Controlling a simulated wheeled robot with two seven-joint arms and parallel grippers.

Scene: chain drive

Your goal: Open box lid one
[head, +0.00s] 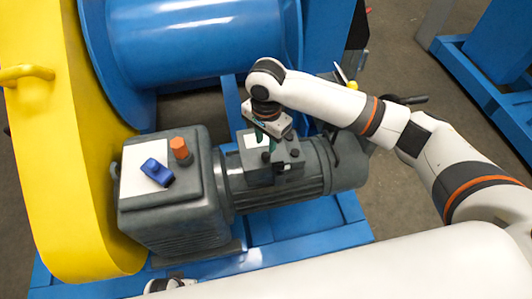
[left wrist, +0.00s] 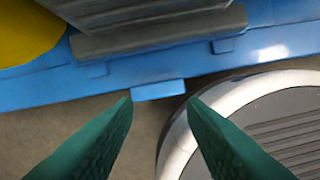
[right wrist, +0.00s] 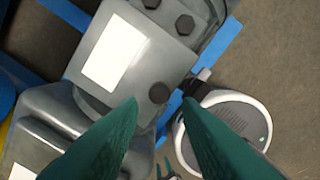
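A grey box (head: 262,172) sits on top of the motor, with a white label and dark hex bolts on its lid (right wrist: 150,65). The lid lies flat and looks closed. My right gripper (head: 266,141) points down over this box. In the right wrist view its green fingers (right wrist: 157,103) are apart, with a dark round bolt (right wrist: 160,93) showing between and beyond their tips. Contact with the lid cannot be told. My left gripper (left wrist: 160,98) is open and empty, low by the blue frame; its fingers are not clear in the head view.
The ribbed motor (head: 345,165) joins a grey gearbox (head: 165,215) with an orange cap (head: 180,148) and a blue part (head: 157,172) on top. A yellow guard (head: 55,170) stands left, a blue drum (head: 205,40) behind. The blue base frame (head: 340,232) lies underneath.

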